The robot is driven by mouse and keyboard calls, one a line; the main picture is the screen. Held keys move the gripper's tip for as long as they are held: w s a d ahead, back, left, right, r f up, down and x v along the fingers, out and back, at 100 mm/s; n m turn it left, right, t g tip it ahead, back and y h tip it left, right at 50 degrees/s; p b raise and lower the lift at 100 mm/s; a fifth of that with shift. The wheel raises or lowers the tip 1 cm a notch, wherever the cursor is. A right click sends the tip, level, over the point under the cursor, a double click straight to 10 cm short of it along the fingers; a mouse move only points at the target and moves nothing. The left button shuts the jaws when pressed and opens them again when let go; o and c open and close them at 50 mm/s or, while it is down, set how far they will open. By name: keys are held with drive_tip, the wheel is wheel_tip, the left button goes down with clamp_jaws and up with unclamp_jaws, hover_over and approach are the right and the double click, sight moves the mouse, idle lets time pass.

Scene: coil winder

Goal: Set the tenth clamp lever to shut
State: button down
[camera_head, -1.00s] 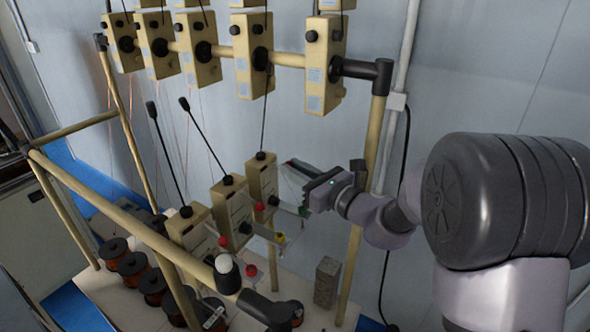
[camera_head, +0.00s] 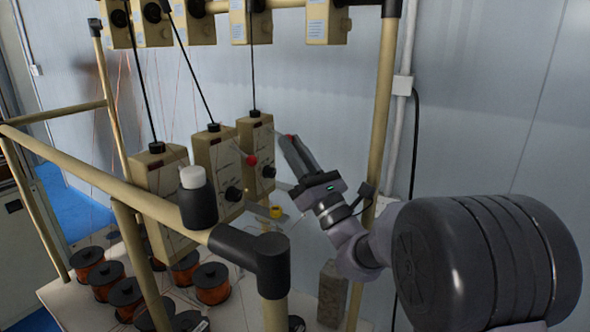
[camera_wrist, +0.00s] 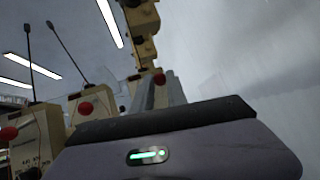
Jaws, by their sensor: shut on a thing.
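Three tan clamp boxes stand in the lower row: left (camera_head: 160,178), middle (camera_head: 212,150) and right (camera_head: 253,135). My gripper (camera_head: 290,141) is just right of the right box, fingers tilted up and left. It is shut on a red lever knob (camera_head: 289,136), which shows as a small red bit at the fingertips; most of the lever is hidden. I cannot read any box number.
An upper row of tan boxes (camera_head: 327,22) hangs above. A tan frame post (camera_head: 378,120) stands close behind the gripper, with grey conduit beside it. A black rail elbow (camera_head: 250,250) is in front. Copper spools (camera_head: 212,284) stand below left. A grey block (camera_head: 332,290) is below.

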drive_tip(key=t+b, duration=0.1)
drive_tip(key=f+m+t+b, duration=0.1)
drive_tip(key=b, duration=0.1)
drive_tip(key=shift+w+a+f+m, duration=0.15)
drive_tip(key=shift+a+m, duration=0.1)
drive_tip(key=shift+m, duration=0.05)
idle(0.3)
drive_tip(key=c, duration=1.3)
unclamp_jaws()
